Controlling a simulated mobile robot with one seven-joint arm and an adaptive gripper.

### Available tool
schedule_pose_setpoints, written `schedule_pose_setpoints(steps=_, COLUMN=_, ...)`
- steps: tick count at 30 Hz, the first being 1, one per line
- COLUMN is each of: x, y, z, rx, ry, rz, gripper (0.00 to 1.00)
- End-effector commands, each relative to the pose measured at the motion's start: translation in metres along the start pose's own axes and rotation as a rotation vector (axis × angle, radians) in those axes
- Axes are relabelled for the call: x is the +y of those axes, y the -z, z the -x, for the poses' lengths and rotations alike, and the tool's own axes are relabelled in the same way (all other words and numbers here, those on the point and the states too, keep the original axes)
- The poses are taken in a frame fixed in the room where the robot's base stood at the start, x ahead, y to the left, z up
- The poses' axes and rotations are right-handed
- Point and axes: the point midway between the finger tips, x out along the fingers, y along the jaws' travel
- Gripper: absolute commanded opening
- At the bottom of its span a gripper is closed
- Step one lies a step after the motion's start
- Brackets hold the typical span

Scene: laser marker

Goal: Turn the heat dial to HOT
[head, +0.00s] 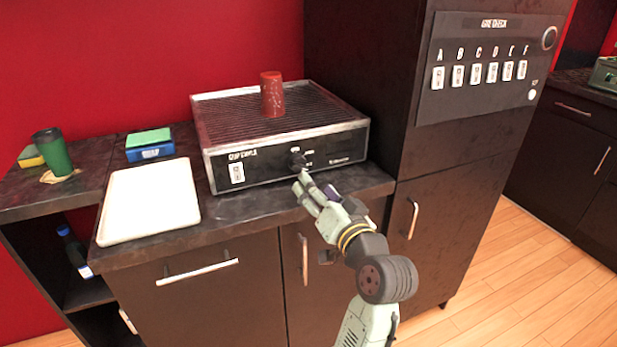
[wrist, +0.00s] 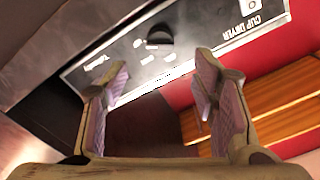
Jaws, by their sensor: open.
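The heat dial (head: 298,161) is a dark round knob on the front panel of the cup dryer (head: 262,167), a low box with a ribbed top. Small white labels sit beside the dial but are too small to read. In the wrist view the dial (wrist: 159,35) shows beyond the fingertips, between the two fingers. My gripper (head: 316,184) is just in front of the panel, a little below and right of the dial. The wrist view shows my gripper (wrist: 160,85) open and empty, apart from the dial.
A red cup (head: 271,95) stands on the dryer. A white tray (head: 150,201), a blue-and-green box (head: 150,144) and a green cup (head: 53,154) are to the left on the dark counter. A tall cabinet (head: 402,110) with a switch panel (head: 483,75) rises at the right.

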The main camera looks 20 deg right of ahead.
Motion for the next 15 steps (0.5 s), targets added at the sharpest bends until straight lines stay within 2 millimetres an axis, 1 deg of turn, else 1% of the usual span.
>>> schedule_pose_setpoints(steps=1, x=0.001, y=0.000, z=0.009, rx=0.000, ry=-0.003, rz=0.000, gripper=0.53)
schedule_pose_setpoints(steps=3, x=0.001, y=0.001, z=0.017, rx=0.002, ry=-0.002, rz=0.000, gripper=0.53)
schedule_pose_setpoints(steps=6, x=0.000, y=0.000, z=0.024, rx=-0.001, ry=-0.001, rz=-0.001, gripper=0.53)
schedule_pose_setpoints(steps=15, x=0.000, y=0.000, z=0.027, rx=-0.001, ry=0.000, rz=-0.001, gripper=0.53)
